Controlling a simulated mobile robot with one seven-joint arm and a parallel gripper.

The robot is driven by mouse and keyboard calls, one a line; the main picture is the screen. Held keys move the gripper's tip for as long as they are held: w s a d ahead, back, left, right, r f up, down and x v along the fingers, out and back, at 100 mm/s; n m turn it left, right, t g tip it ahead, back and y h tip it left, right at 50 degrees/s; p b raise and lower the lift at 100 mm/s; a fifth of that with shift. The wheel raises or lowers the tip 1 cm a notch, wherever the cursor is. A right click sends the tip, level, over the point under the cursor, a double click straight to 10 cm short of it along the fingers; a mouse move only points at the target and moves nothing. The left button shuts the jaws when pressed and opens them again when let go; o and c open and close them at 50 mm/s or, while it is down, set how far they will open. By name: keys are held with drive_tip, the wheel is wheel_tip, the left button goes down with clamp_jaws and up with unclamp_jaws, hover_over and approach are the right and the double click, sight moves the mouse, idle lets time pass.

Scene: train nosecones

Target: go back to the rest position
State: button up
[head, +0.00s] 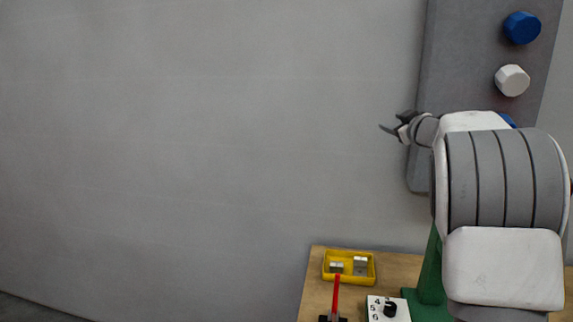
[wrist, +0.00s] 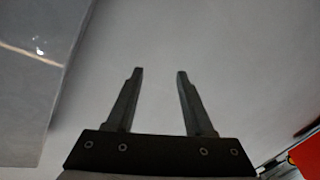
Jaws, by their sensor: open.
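My gripper (wrist: 160,72) is open in the wrist view, its two fingers apart with nothing between them. In the head view my gripper (head: 383,128) shows small beside the left edge of the grey panel, in front of the bare wall. My arm fills the right side of the head view and hides part of the panel.
The grey panel (head: 455,60) carries a blue knob (head: 522,28) and a white knob (head: 512,80). Below, a wooden table (head: 312,285) holds a yellow tray (head: 348,281) with metal blocks, a red lever (head: 336,296), a numbered dial box (head: 388,308) and a green stand (head: 430,275). The left is clear.

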drive_tip(key=s+d+r+m+g+h, duration=0.2)
drive_tip(key=s+m+h, duration=0.45)
drive_tip(key=s, duration=0.85)
drive_tip(key=s+a+f+g+y, duration=0.1)
drive_tip(key=s+a+f+g, duration=0.2)
drive_tip(key=s, duration=0.8)
drive_tip(key=s+a+f+g+y, duration=0.2)
drive_tip(key=s+a+f, duration=0.5)
drive_tip(key=s+f, duration=0.4)
drive_tip(key=s+a+f+g+y, duration=0.1)
drive_tip(key=s+a+f+g, duration=0.3)
drive_tip(key=s, duration=0.7)
wheel_tip(320, 180, down, 3)
drive_tip(key=shift+a+r+m, duration=0.1)
drive_tip(key=shift+a+m, duration=0.35)
drive_tip(key=shift+a, duration=0.6)
drive_tip(key=shift+s+y, duration=0.1)
drive_tip(key=shift+y, duration=0.15)
